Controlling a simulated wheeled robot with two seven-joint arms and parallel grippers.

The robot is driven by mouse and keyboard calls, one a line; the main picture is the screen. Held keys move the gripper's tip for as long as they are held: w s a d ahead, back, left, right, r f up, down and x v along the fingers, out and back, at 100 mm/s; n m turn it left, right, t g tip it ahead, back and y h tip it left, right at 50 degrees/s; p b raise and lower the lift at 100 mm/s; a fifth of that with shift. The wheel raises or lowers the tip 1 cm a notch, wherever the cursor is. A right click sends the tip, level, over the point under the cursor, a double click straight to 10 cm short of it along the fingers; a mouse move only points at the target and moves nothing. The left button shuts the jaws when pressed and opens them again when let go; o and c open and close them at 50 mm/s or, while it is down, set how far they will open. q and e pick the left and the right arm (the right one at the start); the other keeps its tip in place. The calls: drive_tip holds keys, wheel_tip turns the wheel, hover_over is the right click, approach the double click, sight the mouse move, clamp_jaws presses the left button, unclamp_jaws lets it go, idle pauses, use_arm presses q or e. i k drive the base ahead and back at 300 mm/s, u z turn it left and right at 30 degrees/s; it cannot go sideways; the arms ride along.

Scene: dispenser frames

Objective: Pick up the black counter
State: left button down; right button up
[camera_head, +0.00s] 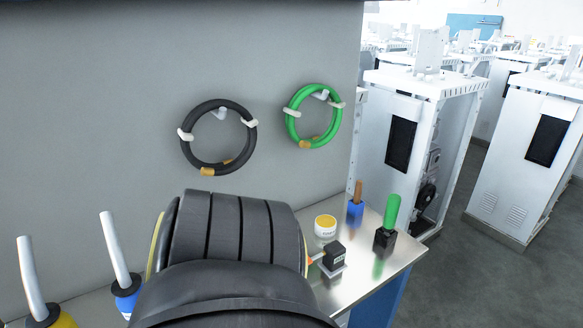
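The black counter (334,255) is a small dark box with a pale label. It sits on the metal table (391,257), just right of a large dark ribbed arm part of mine that fills the lower middle. A small pale piece shows at its left side and a light flat piece under its front; I cannot tell whether these belong to it. Neither gripper can be made out; the dark arm part hides the table left of the counter.
Behind the counter stand a yellow-white jar (325,227), a blue-based brown-handled tool (356,207) and a green-handled tool in a black base (390,220). Black (218,137) and green (313,116) hose rings hang on the wall. Blue (126,299) and yellow (55,318) spouted bottles stand left.

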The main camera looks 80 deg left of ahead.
sight(333, 262)
drive_tip(key=u, duration=2.6)
drive_tip(key=i, duration=0.15)
drive_tip(key=z, duration=0.6)
drive_tip(key=k, duration=0.75)
drive_tip(key=u, duration=0.65)
drive_tip(key=i, duration=0.55)
drive_tip(key=u, duration=0.05)
